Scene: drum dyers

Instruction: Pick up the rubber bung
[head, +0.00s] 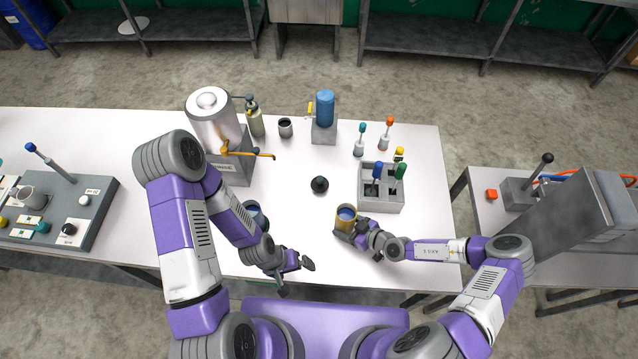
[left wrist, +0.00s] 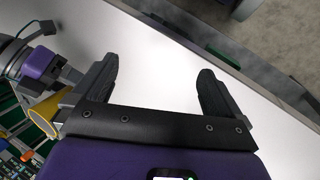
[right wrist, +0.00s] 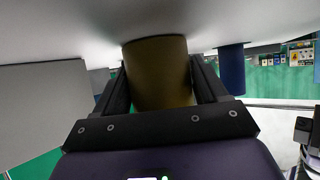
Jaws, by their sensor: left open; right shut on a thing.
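A small dark rounded thing with a short knob, which looks like the rubber bung (head: 320,184), stands on the white table near its middle. My left gripper (head: 296,277) is open and empty over the front table edge, nearer to me than the bung and apart from it. The left wrist view shows its two fingers (left wrist: 158,85) spread with nothing between them. My right gripper (head: 352,230) is shut on a brass-yellow cup (head: 345,222) with blue inside. The cup fills the space between the fingers in the right wrist view (right wrist: 158,75). The bung is not recognisable in either wrist view.
A grey rack (head: 381,207) with blue and green handled tools stands right of the bung. A steel urn (head: 213,125) with a brass tap stands left. A dark cup with blue inside (head: 256,214) is partly behind my left arm. The table around the bung is clear.

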